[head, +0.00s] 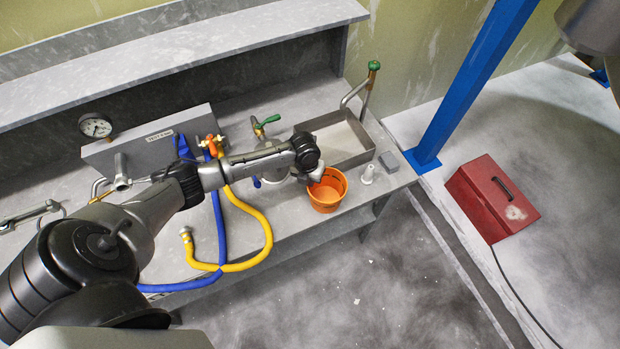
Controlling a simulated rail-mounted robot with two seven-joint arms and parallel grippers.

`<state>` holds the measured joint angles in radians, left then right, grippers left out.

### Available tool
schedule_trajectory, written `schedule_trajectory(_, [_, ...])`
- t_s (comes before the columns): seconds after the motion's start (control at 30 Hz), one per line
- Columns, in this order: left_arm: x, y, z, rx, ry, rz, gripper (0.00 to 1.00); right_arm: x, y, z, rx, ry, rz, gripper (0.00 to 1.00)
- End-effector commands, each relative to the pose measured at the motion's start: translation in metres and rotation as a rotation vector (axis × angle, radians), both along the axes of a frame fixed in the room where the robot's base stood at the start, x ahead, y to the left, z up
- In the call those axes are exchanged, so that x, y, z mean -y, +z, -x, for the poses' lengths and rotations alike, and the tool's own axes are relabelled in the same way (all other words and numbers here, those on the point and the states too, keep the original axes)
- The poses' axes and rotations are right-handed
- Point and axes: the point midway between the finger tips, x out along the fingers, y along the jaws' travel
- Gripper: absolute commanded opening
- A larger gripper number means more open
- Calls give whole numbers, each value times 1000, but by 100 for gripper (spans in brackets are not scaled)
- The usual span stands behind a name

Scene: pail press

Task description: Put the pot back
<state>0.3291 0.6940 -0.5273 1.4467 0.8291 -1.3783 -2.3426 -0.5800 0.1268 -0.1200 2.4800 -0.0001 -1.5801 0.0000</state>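An orange pot (327,194) stands upright on the grey bench near its front edge, with its open top facing up. My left arm reaches in from the left, and its gripper (316,174) is at the pot's upper left rim. The fingers are small and partly hidden by the wrist, so I cannot tell whether they grip the rim or only sit beside it. My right gripper is not in view.
A grey tray (357,158) lies behind the pot, and a small white fitting (368,172) stands to its right. A red toolbox (493,198) and blue post (470,90) stand farther right.

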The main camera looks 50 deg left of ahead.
Motion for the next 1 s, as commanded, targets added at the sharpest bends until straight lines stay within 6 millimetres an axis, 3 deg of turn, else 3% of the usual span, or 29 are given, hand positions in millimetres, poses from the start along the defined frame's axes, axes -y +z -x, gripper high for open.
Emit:
schedule_trajectory(0.43, [0,-5,0,1,0,0,0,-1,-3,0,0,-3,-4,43])
schedule_trajectory(0.5, [0,-4,0,1,0,0,10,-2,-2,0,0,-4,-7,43])
schedule_trajectory(0.7, [0,-4,0,1,0,0,29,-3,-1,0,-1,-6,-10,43])
schedule_trajectory(1.0, [0,0,0,1,0,0,29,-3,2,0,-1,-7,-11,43])
